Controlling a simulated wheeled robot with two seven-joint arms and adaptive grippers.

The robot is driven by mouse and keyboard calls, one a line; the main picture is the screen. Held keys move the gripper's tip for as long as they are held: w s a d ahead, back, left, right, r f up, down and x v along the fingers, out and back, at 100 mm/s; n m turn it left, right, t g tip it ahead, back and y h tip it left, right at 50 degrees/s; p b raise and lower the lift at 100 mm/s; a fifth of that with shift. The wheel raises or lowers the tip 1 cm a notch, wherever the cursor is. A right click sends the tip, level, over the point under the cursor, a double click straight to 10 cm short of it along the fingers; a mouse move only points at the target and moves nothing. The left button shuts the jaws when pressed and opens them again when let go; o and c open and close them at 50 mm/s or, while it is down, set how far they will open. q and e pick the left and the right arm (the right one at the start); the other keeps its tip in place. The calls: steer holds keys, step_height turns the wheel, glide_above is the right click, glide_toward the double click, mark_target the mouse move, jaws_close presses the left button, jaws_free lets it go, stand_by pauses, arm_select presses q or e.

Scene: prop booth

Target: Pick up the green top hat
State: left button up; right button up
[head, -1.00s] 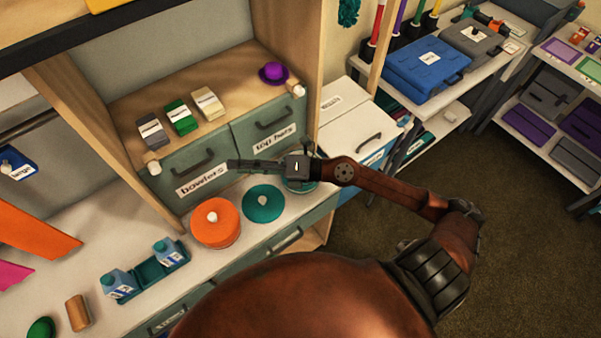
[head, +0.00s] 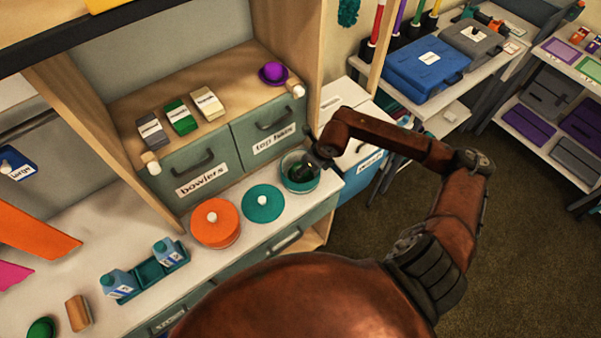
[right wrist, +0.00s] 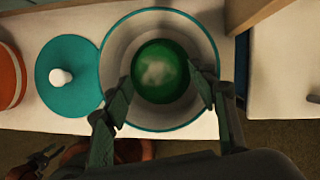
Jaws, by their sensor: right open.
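A green hat (right wrist: 160,72), seen from above as a shiny green disc, sits inside a round box with a teal rim (right wrist: 180,129) in the right wrist view. In the head view this round box (head: 288,183) stands at the right end of the counter. My right gripper (right wrist: 164,88) is open and reaches down into the box, with one finger on each side of the hat; whether they touch it I cannot tell. In the head view my right gripper (head: 304,170) largely covers the hat.
A teal lid (head: 263,203) lies just left of the box, beside an orange-lidded box (head: 216,222). Drawers labelled "bowlers" (head: 203,172) and "top hats" (head: 270,133) rise behind. A purple hat (head: 273,73) sits on the shelf above.

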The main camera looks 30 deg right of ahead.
steer(key=shift+x, duration=1.55)
steer(key=shift+a+r, duration=0.1)
steer(key=shift+c, duration=0.3)
steer(key=c, duration=0.6)
steer(key=shift+r, duration=0.1)
